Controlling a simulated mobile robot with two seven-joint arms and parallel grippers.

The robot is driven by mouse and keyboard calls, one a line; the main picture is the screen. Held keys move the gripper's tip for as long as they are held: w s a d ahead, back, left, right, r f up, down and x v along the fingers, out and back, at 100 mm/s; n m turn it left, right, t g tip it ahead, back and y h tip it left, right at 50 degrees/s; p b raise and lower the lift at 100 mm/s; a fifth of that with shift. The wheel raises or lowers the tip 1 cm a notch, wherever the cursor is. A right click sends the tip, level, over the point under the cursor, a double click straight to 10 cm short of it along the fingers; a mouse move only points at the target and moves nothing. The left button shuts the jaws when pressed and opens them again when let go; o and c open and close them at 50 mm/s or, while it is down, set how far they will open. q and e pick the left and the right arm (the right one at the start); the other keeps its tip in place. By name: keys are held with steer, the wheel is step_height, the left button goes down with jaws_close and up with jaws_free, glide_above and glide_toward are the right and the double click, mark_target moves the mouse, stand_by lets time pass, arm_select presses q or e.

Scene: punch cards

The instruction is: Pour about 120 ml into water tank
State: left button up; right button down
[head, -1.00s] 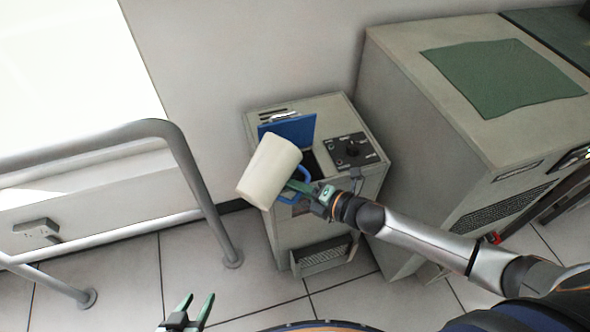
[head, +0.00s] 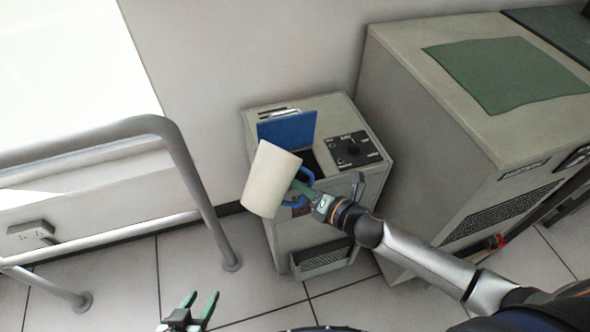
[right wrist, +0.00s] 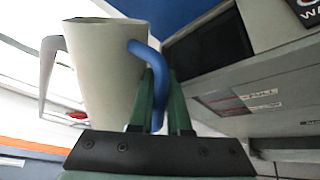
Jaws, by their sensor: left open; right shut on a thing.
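A cream jug (head: 270,180) with a blue handle (head: 307,174) is held in the air at the front left of the grey machine (head: 345,215). It leans in the head view, and its contents are hidden. My right gripper (head: 302,187) is shut on the blue handle, which also shows between its fingers in the right wrist view (right wrist: 154,60). The machine's blue lid (head: 287,130) stands open. The dark tank opening (head: 321,158) lies below the lid, to the right of the jug, and is partly hidden. My left gripper (head: 201,298) is open and empty, low above the floor.
A black control panel with a knob (head: 352,149) is right of the opening. A larger grey cabinet (head: 440,110) with a green mat (head: 505,75) stands to the right. A grey rail (head: 190,170) and white table (head: 70,60) are on the left.

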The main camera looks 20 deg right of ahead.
mark_target(293, 170)
arm_select(q)
steer(key=shift+s+f, duration=0.25)
steer(key=shift+s, duration=0.05)
arm_select(e)
steer(key=shift+r, duration=0.1)
stand_by(0.5)
steer(key=shift+w, duration=0.1)
stand_by(0.6)
steer(key=r+n+t, duration=0.1)
steer(key=n, duration=0.1)
steer(key=r+n+t+h+b, duration=0.1)
steer(key=r+n, duration=0.1)
steer(key=r+n+t+h+b, duration=0.1)
steer(key=r+n, duration=0.1)
steer(key=shift+a+r, duration=0.2)
steer(key=shift+a, duration=0.2)
steer(key=shift+a+r+n+t+b, duration=0.25)
steer(key=shift+n+t+b, duration=0.25)
steer(key=shift+b, duration=0.15)
arm_select(q)
steer(key=shift+s+a+f, duration=0.1)
steer(key=shift+a+f, duration=0.15)
steer(key=shift+f, duration=0.35)
steer(key=shift+a+f, duration=0.2)
steer(key=shift+f, duration=0.35)
arm_select(e)
steer(key=shift+r+n, duration=0.2)
steer(key=shift+n, duration=0.2)
arm_select(q)
steer(key=shift+s, duration=0.15)
